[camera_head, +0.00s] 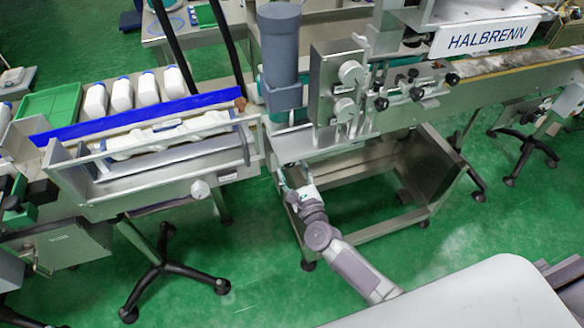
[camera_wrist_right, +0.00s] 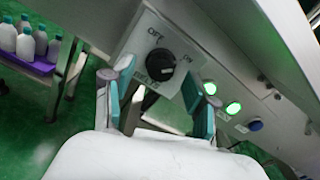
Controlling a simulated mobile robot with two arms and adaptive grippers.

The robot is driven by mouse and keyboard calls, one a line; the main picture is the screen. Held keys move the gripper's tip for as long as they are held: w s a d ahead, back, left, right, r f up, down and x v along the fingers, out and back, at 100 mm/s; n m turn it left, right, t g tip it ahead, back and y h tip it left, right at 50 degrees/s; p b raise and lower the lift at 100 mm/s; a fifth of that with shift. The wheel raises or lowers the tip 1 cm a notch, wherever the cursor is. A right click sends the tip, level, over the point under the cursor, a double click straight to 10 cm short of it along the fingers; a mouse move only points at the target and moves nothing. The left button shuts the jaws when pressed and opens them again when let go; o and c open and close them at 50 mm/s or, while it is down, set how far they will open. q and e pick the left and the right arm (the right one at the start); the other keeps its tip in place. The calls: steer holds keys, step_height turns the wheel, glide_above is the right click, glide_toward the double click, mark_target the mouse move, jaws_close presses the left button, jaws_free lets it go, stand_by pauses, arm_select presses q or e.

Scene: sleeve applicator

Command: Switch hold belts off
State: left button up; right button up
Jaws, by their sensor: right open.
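A black rotary knob (camera_wrist_right: 153,67) sits on a pale label plate with OFF at its upper left and ON at its right. Lettering below the knob is too blurred to read surely. A light mark shows on the knob's lower right, but I cannot tell its setting. My right gripper (camera_wrist_right: 164,102) is open, its teal-padded fingers apart on either side of the knob's lower side, with nothing between the tips. In the head view my right gripper (camera_head: 283,180) is at the machine's lower front edge, and the knob is hidden there. My left gripper is out of view.
Two lit green buttons (camera_wrist_right: 233,108) and a blue button (camera_wrist_right: 255,126) lie right of the knob on the same panel. White bottles (camera_wrist_right: 25,45) stand at the left. The HALBRENN machine (camera_head: 340,90) and a bottle conveyor (camera_head: 180,165) flank my arm. Green floor is open below.

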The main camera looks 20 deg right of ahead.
steer(key=shift+w, duration=0.5)
jaws_close()
